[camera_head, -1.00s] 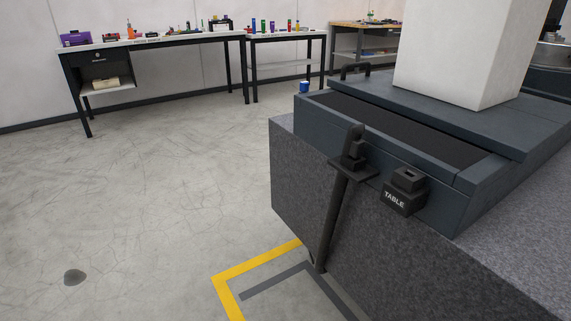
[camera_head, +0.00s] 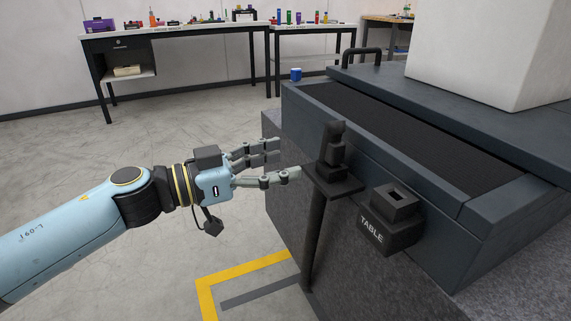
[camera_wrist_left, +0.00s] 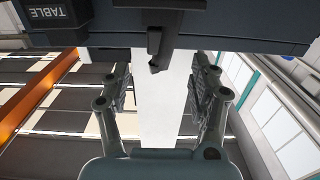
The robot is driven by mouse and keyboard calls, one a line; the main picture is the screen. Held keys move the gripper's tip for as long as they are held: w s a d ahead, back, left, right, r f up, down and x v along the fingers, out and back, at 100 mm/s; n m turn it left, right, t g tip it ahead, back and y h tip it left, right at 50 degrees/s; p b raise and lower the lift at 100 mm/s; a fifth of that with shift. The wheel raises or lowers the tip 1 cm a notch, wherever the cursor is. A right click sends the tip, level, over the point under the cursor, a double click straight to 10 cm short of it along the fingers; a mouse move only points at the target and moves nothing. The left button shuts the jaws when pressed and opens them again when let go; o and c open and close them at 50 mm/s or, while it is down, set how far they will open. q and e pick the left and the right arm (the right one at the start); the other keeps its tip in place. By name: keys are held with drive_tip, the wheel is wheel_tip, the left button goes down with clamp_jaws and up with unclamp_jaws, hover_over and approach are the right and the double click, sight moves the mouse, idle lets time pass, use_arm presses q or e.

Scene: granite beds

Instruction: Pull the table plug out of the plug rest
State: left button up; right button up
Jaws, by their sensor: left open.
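The black table plug (camera_head: 335,145) stands upright in the plug rest (camera_head: 317,225), a small dark plate on a slim post beside the granite bed. My left gripper (camera_head: 286,160) reaches in from the left, its open fingers pointing at the plug, with the tips just left of it. In the left wrist view, a dark part that looks like the plug or its rest (camera_wrist_left: 160,42) sits ahead, between and beyond the spread fingers (camera_wrist_left: 162,75). Nothing is held. The black socket block marked TABLE (camera_head: 387,222) is right of the rest, its opening empty. My right gripper is out of view.
The granite bed (camera_head: 345,260) carries a dark blue-grey table (camera_head: 500,225) with a handle (camera_head: 361,54) and a white column (camera_head: 480,50). A blue cup (camera_head: 296,74) and workbenches (camera_head: 180,33) stand behind. Open floor lies at the left.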

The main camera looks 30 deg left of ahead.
sight(327, 151)
use_arm(q)
drive_tip(key=x, duration=0.5)
drive_tip(key=shift+w+d+r, duration=0.1)
drive_tip(key=shift+d+r, duration=0.1)
drive_tip(key=b+x, duration=0.1)
drive_tip(key=x, duration=0.3)
drive_tip(key=shift+f, duration=0.15)
drive_tip(key=shift+w+d, duration=0.45)
drive_tip(key=shift+w, duration=0.15)
drive_tip(key=shift+c, duration=0.4)
clamp_jaws()
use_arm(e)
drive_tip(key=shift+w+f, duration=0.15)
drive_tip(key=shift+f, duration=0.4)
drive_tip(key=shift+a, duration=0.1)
use_arm(q)
drive_tip(key=shift+r, duration=0.2)
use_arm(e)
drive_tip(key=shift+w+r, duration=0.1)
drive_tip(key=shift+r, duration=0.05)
use_arm(q)
drive_tip(key=shift+r+p, duration=0.35)
drive_tip(key=shift+p, duration=0.25)
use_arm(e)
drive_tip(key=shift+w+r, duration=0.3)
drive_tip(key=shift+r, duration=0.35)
